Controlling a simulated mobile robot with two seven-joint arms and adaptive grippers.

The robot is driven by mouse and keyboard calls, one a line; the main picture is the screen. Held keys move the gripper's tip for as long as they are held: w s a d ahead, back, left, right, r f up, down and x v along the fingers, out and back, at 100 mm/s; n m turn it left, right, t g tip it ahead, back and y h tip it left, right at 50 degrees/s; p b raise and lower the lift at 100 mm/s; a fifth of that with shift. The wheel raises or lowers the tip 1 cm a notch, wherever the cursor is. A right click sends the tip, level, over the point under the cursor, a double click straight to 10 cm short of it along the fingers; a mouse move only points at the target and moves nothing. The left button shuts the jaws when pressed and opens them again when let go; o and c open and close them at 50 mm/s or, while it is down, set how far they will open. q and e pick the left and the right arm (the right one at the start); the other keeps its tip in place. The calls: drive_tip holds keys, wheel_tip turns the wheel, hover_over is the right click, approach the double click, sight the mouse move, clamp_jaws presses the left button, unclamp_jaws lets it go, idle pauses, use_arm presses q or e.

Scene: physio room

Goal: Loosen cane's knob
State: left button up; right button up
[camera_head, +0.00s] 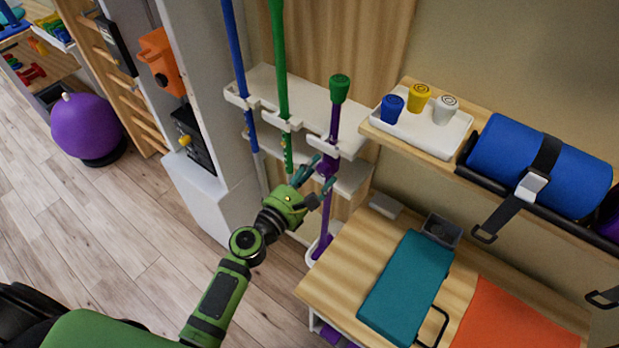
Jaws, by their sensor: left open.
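A purple cane (326,213) stands upright in the white rack, with a green cap (339,88) on its top end. A thicker purple collar, which looks like its knob (327,165), sits partway down the shaft. My left gripper (323,172) is open, with its teal fingers pointing up and right at the collar. One finger shows on the left of the shaft and the other low in front of it. I cannot tell whether they touch the cane. My right gripper is out of view.
Blue (238,60) and green (280,75) poles stand left of the cane in the white rack (262,88). A shelf at right holds a tray (420,128) of three caps and a blue roll (540,165). A wooden table (345,262) with a teal mat (405,285) lies below.

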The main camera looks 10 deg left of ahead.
use_arm(q)
drive_tip(key=v, duration=1.2)
